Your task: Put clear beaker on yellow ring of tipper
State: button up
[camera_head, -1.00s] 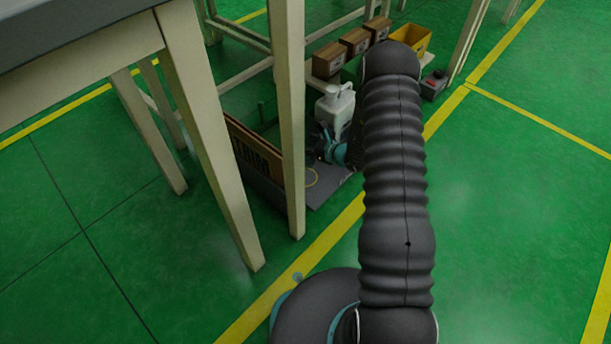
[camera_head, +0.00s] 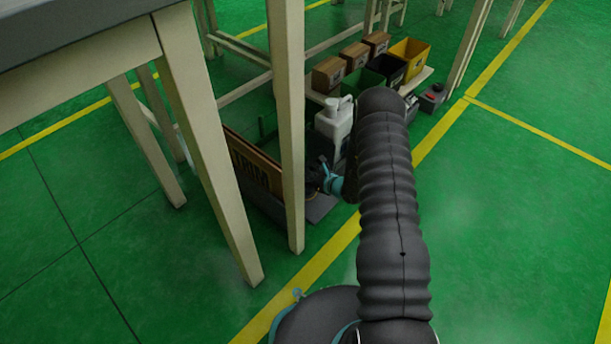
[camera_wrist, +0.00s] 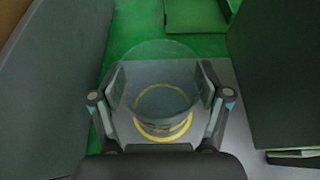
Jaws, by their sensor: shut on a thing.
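In the wrist view, my gripper (camera_wrist: 161,86) is shut on the clear beaker (camera_wrist: 158,66), with one finger at each side. The beaker is see-through and seen from above through its round rim. The yellow ring (camera_wrist: 165,137) shows below and through the beaker, on the grey floor of the tipper (camera_wrist: 238,145). I cannot tell whether the beaker's base touches the ring. In the head view, the tipper's grey floor (camera_head: 322,208) shows beside a table post. My gripper (camera_head: 316,180) is mostly behind that post, and the beaker cannot be made out.
A brown lettered panel (camera_head: 252,165) and dark walls flank the tipper. Several boxes and bins, one a yellow bin (camera_head: 410,57), line a shelf farther back. Table legs (camera_head: 287,120) stand close by. The green floor at right is clear.

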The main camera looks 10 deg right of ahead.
jog(key=o, duration=1.4)
jog(key=shift+f, duration=0.15)
jog(key=shift+o, duration=0.2)
jog(key=shift+s+d+r, duration=0.2)
jog(key=shift+s+r, duration=0.1)
jog(key=shift+r, duration=0.05)
jog(key=p+v, duration=0.1)
jog(key=v, duration=1)
jog(key=shift+s, duration=0.15)
